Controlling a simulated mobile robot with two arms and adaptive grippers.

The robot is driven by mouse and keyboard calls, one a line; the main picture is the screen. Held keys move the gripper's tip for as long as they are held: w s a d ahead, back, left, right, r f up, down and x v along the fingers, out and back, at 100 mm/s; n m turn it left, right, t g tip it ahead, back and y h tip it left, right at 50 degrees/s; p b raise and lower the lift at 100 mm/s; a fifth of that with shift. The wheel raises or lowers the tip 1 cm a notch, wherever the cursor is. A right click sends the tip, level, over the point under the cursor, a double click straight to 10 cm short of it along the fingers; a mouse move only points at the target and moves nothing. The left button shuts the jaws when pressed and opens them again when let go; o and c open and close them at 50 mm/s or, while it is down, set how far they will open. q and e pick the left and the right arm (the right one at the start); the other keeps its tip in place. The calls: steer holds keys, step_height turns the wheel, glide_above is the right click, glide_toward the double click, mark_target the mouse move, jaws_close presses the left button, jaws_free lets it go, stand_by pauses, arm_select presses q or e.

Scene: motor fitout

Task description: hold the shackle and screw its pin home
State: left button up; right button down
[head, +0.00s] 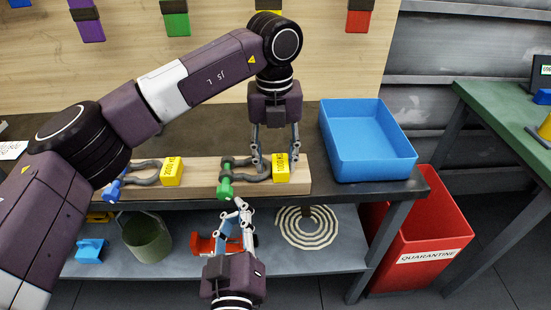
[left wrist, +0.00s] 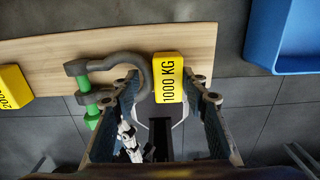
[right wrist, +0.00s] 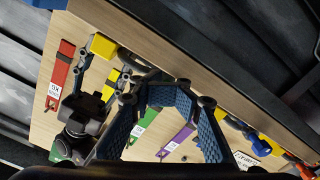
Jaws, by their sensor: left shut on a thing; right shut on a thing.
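The grey shackle (head: 248,174) lies at the right end of the wooden board, with a yellow 1000 KG block (head: 280,168) at its bow. Its green pin (head: 225,182) crosses the open end; the pin also shows in the left wrist view (left wrist: 92,116). My left gripper (head: 276,162) reaches down from above and is shut on the shackle at its bow, fingers on both sides of the yellow block. My right gripper (head: 240,206) comes from the front, shut at the near end of the green pin; the contact itself is hard to see. The pin's thread is hidden.
A second shackle with a blue pin (head: 114,187) and yellow block (head: 172,172) lies left on the board (head: 200,188). A blue bin (head: 365,150) stands right on the bench; a red quarantine bin (head: 430,220) is below. The lower shelf holds a green bucket (head: 147,240) and coiled rope (head: 308,228).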

steer(key=shift+a+r, duration=0.35)
steer(key=shift+a, duration=0.15)
stand_by(0.8)
steer(key=shift+a+f, duration=0.2)
steer(key=shift+f, duration=0.1)
stand_by(0.3)
steer(key=shift+a+f, duration=0.1)
steer(key=shift+a, duration=0.35)
stand_by(0.3)
steer(key=shift+f, duration=0.15)
steer(key=s, duration=0.6)
steer(key=shift+f, duration=0.25)
steer(key=c, duration=2.6)
jaws_free()
steer(key=shift+d, duration=0.1)
steer(key=shift+c, duration=0.2)
